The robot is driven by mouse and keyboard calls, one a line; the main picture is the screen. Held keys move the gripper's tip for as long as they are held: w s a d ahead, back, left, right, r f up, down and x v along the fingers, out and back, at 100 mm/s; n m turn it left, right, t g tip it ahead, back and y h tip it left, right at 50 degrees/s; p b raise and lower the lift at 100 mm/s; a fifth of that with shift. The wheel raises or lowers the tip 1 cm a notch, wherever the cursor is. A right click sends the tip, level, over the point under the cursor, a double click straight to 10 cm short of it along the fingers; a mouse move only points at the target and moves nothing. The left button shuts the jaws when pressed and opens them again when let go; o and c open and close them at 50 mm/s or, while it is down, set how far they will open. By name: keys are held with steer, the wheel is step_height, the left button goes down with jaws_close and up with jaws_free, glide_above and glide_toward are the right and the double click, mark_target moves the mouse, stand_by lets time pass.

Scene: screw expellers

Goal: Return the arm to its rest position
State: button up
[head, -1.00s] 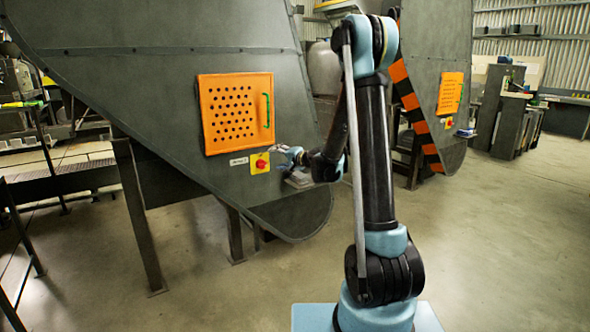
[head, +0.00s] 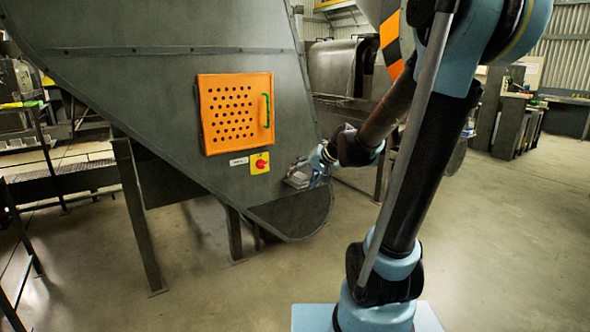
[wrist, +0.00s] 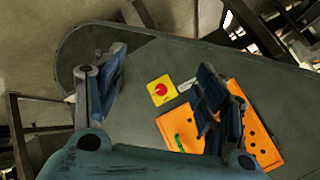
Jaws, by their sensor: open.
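My gripper (head: 316,173) hangs at the end of my bent arm, just right of the grey machine housing (head: 160,100) in the head view. It is small there and partly overlaps the housing's right edge. In the wrist view my gripper (wrist: 164,66) has its two fingers spread wide with nothing between them. Beyond the fingers is the housing's face, with the red button on a yellow plate (wrist: 161,90) and the orange perforated door (wrist: 262,148). The gripper is apart from both.
The orange door (head: 235,112) has a green handle (head: 266,110). The red button on its yellow plate (head: 260,163) sits below it. Open floor (head: 500,240) lies to the right.

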steer(key=s+d+f+g+h, duration=0.1)
steer(key=s+d+f+h, duration=0.1)
steer(key=s+d, duration=0.3)
steer(key=s+d+f+g+h, duration=0.2)
steer(key=s+d+f, duration=0.2)
steer(key=s, duration=0.8)
steer(key=s+d+f+n+g+h, duration=0.1)
steer(key=s+d+f+h, duration=0.1)
steer(key=s+d, duration=0.5)
steer(key=shift+s+f+h, duration=0.3)
steer(key=shift+s+f, duration=0.45)
steer(key=shift+s, duration=0.45)
